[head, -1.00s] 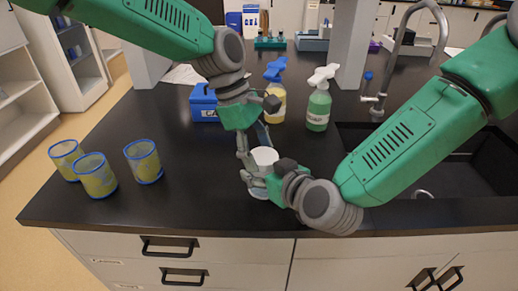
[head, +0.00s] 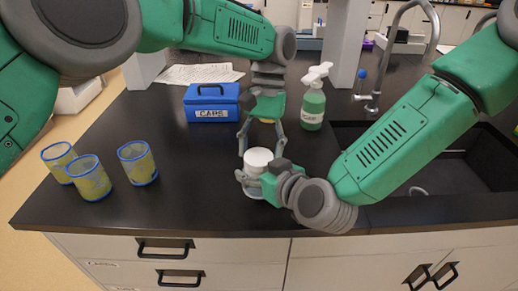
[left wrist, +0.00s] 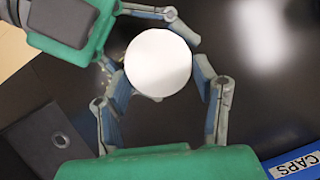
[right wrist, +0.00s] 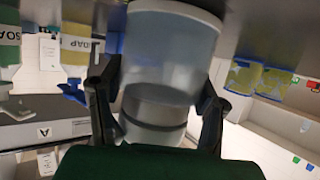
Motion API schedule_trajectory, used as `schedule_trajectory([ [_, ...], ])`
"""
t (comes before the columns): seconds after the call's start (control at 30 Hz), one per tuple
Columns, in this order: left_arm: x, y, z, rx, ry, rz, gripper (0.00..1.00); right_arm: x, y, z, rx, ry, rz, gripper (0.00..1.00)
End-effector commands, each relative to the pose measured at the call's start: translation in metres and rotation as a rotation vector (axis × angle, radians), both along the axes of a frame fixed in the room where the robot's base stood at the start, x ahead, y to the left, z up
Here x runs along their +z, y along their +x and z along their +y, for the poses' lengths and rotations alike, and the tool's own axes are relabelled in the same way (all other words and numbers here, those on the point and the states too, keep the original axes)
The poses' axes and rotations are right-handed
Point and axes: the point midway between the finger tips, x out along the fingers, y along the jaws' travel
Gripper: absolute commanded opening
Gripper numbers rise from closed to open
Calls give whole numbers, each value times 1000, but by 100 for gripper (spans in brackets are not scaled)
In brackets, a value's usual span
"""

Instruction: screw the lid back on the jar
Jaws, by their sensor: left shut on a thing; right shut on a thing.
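The jar (head: 253,190) is upright near the counter's front edge, with the white lid (head: 258,158) on top. My right gripper (head: 250,182) is shut around the jar from the right; its fingers flank the clear body in the right wrist view (right wrist: 157,90). My left gripper (head: 261,150) points down over the jar, shut on the lid. In the left wrist view the round white lid (left wrist: 158,62) lies between the left fingers, with the right gripper at upper left. The threads are hidden, so I cannot tell how tightly the lid sits.
Three yellow, blue-rimmed cups (head: 90,178) stand on the left. A blue CAPS box (head: 211,103) and a green soap bottle (head: 313,105) stand behind the jar. The sink (head: 450,165) and tap (head: 384,70) are at the right. Dark counter is clear between cups and jar.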

Motion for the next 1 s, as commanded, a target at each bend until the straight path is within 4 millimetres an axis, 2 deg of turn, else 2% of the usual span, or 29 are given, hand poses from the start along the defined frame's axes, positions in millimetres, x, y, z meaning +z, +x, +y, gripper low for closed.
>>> schedule_trajectory([
  [0.2, 0, 1, 3, 3, 5, -1, 44, -3, 0, -2, -4, -4, 7, 0],
  [0.23, 0, 1, 3, 3, 5, -1, 64, -3, 0, -3, -4, -4, 7, 0],
  [0.27, 0, 1, 3, 3, 5, -1, 74, -3, 0, -3, -4, -4, 7, 0],
  [0.6, 3, 1, 1, 5, 1, -2, 74, -3, -1, -2, -3, -3, 7, 0],
  [0.9, 39, 1, 1, 4, 1, -3, 74, -3, -1, -2, -3, -3, 7, 0],
  [1.0, 45, 1, 0, 4, 0, -1, 74, -3, -1, -2, -2, -3, 8, 0],
])
